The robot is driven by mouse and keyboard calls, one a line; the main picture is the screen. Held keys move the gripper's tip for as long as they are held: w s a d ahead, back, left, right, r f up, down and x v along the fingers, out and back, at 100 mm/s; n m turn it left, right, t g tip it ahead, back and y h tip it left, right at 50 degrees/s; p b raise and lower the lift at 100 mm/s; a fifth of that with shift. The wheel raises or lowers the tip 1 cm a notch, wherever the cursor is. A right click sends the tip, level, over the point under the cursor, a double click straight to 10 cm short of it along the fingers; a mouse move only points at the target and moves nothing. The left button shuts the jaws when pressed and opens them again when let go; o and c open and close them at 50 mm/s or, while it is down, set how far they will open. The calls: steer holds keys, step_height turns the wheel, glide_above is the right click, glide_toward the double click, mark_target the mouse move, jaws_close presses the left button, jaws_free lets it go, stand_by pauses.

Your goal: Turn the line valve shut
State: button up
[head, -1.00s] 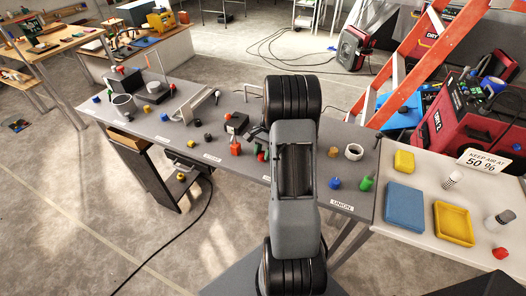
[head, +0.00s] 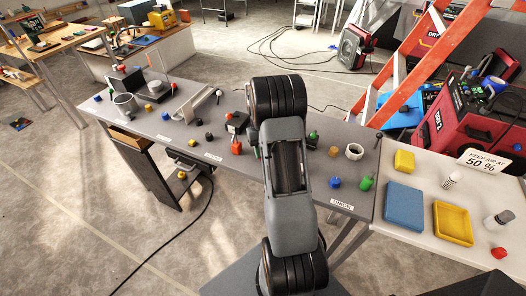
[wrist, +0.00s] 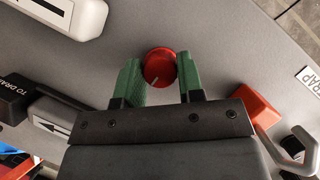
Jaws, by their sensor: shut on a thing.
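In the wrist view a round red knob (wrist: 159,66) with a white line mark sits between the two green fingers of my gripper (wrist: 159,76). The fingers are shut on it from left and right. The white line points down and slightly left in the picture. I take this knob to be the line valve, but no label on it shows. In the head view my arm covers the gripper and the knob.
In the wrist view, white arrow-marked blocks (wrist: 62,126) and a black "TO DRAIN" piece (wrist: 14,92) lie left. An orange-red part (wrist: 246,105) lies close right. In the head view the grey bench (head: 222,163) carries several small parts.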

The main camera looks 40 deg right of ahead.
steer(key=shift+n+h, duration=0.3)
steer(key=shift+n, duration=0.3)
steer(key=o, duration=0.9)
steer(key=v, duration=1.3)
steer(key=shift+w+r, duration=0.15)
steer(key=shift+r, duration=0.15)
steer(key=shift+d, duration=0.1)
